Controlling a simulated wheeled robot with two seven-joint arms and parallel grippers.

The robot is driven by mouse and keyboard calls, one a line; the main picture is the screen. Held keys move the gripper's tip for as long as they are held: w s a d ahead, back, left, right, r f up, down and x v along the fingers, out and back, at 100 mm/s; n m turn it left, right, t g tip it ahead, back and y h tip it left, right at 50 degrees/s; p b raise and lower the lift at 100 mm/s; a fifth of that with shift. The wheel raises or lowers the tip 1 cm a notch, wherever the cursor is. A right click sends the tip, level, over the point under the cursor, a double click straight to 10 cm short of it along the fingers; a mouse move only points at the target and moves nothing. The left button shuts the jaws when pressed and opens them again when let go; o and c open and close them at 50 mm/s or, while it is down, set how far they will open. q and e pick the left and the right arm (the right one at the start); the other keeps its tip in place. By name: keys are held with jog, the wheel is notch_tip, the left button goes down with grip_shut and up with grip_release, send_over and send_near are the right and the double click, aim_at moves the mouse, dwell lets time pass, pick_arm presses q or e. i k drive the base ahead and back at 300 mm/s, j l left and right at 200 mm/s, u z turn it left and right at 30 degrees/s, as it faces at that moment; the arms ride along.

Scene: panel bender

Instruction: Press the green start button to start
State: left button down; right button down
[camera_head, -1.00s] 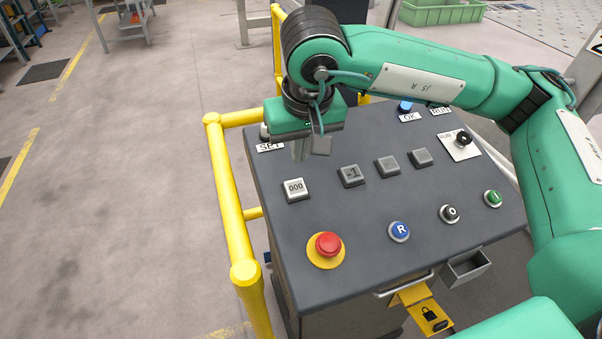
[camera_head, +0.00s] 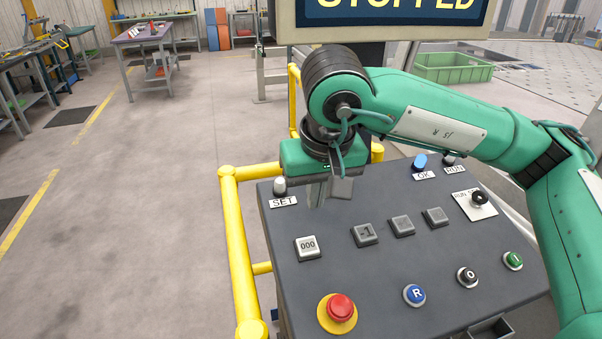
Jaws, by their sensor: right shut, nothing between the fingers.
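The green start button (camera_head: 513,260), marked "I", sits at the right side of the dark control panel (camera_head: 385,280). My right gripper (camera_head: 318,198) is shut and empty. It points down over the upper left of the panel, near the SET label, well to the left of the green button. Whether its tips touch the panel cannot be told. A display (camera_head: 390,12) above the panel reads "STOPPED". My left gripper is not in view.
A black "O" button (camera_head: 467,276), a blue "R" button (camera_head: 414,294) and a red emergency stop (camera_head: 340,308) share the panel. A key switch (camera_head: 480,198) sits above the green button. A yellow rail (camera_head: 238,250) runs along the left side.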

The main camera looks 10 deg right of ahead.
aim_at(514, 258)
jog(key=k, duration=1.5)
